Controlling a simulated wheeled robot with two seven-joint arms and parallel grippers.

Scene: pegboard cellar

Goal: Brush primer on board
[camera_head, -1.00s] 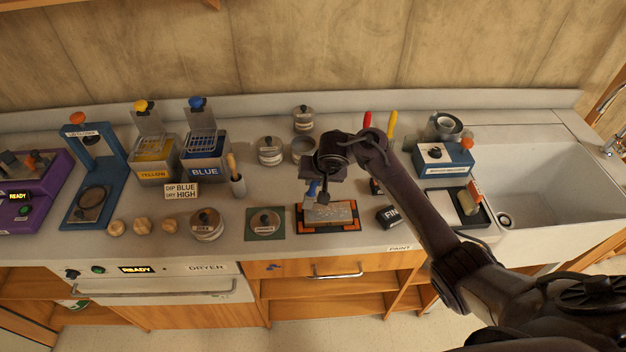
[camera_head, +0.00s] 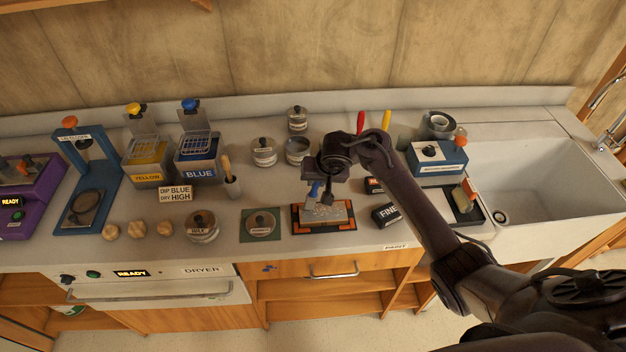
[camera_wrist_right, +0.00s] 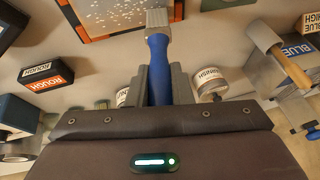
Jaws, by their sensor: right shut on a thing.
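My right gripper (camera_head: 318,184) is shut on the blue handle of a brush (camera_head: 315,189), over the board's left part. In the right wrist view, the brush (camera_wrist_right: 158,55) stands between the two fingers (camera_wrist_right: 160,86), its pale metal ferrule pointing at the board. The board (camera_head: 338,215) is a greyish slab with pale specks, lying flat in an orange and black frame (camera_head: 299,227). The specks also show on the board in the wrist view (camera_wrist_right: 115,18). I cannot tell whether the bristles touch it. My left gripper is out of view.
A lidded can (camera_head: 202,226) and a green mat (camera_head: 246,236) with a tin lie left of the frame. A FINE block (camera_head: 386,215) lies close on its right. Several cans (camera_head: 264,152) stand behind; the sink (camera_head: 540,170) is at right.

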